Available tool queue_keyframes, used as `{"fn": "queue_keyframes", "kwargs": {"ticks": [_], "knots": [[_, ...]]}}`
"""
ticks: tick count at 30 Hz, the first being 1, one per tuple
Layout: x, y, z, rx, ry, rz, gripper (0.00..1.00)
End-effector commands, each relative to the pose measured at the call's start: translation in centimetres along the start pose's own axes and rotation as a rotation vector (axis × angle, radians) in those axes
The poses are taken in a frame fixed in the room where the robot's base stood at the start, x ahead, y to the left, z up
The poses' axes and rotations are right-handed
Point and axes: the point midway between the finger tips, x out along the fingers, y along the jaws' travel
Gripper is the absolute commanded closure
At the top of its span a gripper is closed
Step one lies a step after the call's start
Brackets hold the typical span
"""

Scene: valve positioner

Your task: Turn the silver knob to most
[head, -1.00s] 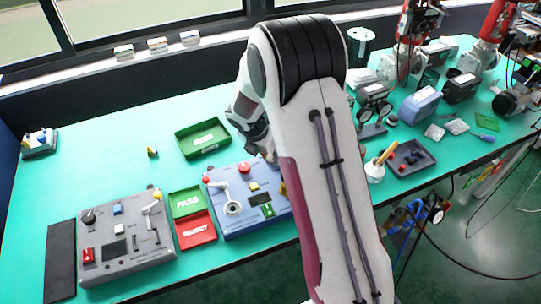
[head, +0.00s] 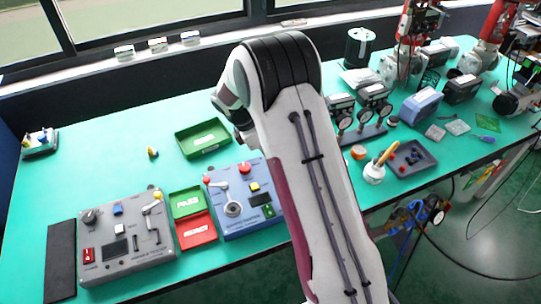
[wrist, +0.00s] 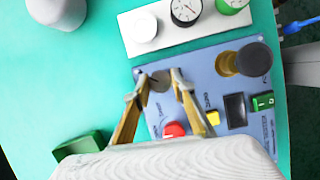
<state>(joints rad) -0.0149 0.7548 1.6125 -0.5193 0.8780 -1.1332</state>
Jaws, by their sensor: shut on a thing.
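In the wrist view, the silver knob (wrist: 160,82) stands at the upper left of a blue panel (wrist: 195,88). My gripper (wrist: 160,80) has one finger on each side of the knob and is shut on it. The fingertips partly cover the knob, and any pointer mark is too small to read. In the head view, my arm hides the gripper and the knob; a blue panel (head: 216,222) shows to the left of the arm.
Near the knob are a red button (wrist: 173,130), a yellow button (wrist: 213,117), a dark screen (wrist: 235,110) and a tall dark knob (wrist: 255,58). A grey panel (head: 128,270) and green tray (head: 203,138) stand left of my arm.

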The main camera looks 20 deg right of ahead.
Motion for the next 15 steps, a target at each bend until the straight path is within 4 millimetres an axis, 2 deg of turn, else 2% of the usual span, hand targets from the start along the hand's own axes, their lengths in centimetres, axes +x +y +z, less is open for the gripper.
{"fn": "queue_keyframes", "kwargs": {"ticks": [6, 15], "knots": [[0.03, 0.08, -0.04, 0.090, 0.001, -0.037, 0.97], [0.05, 0.04, -0.04, 0.121, 0.001, -0.051, 0.97]]}}
